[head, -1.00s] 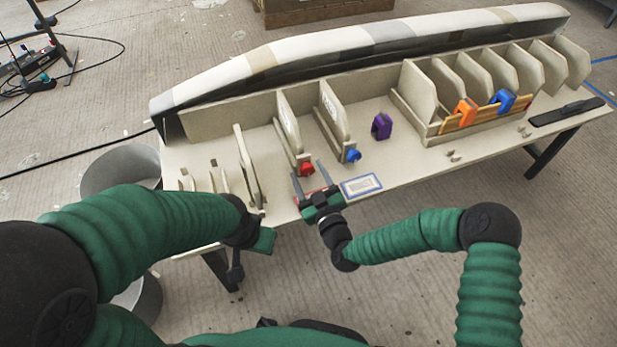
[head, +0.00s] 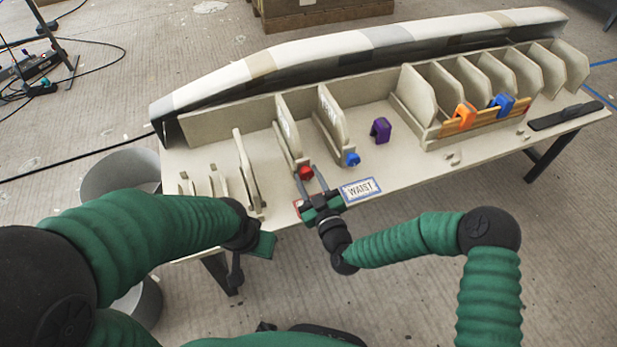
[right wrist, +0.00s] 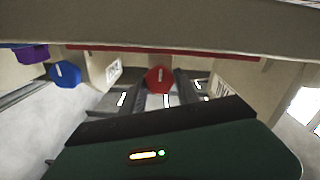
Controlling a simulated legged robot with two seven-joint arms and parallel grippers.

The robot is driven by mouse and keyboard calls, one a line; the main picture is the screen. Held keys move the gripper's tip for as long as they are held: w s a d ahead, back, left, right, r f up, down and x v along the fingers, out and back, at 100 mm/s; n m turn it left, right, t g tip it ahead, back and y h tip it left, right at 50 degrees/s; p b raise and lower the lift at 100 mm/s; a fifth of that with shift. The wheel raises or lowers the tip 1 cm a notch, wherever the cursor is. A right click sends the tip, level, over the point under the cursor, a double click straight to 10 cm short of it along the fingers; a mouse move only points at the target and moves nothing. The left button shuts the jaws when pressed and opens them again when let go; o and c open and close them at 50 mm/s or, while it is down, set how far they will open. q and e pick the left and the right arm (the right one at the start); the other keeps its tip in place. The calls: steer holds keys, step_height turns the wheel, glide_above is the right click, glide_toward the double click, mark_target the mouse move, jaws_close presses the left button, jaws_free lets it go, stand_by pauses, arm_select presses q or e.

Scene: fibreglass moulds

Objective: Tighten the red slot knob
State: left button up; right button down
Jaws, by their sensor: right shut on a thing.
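The red slot knob (head: 305,173) sits at the front foot of a beige upright panel on the table. In the right wrist view the red knob (right wrist: 159,80) is faceted with a pale line across its face, and it lies between the fingers. My right gripper (head: 312,178) reaches in from the table's front edge and is shut on the red knob. My left gripper (head: 255,242) hangs near the front edge at left, away from the knob; its fingers do not show clearly.
A blue knob (head: 353,159) on the neighbouring panel is close at right. A purple clamp (head: 381,130) stands farther right. Orange (head: 464,115) and blue (head: 503,104) clamps sit on a wooden rack. A WAIST label (head: 361,189) lies at the front edge. Upright panels limit room on the left.

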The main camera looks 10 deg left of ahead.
steer(key=m+p, duration=0.1)
steer(key=m, duration=0.2)
steer(key=shift+m+p, duration=0.65)
steer(key=shift+m, duration=1.15)
steer(key=shift+f, duration=0.1)
steer(key=c, duration=0.9)
jaws_free()
steer(key=shift+d, duration=0.1)
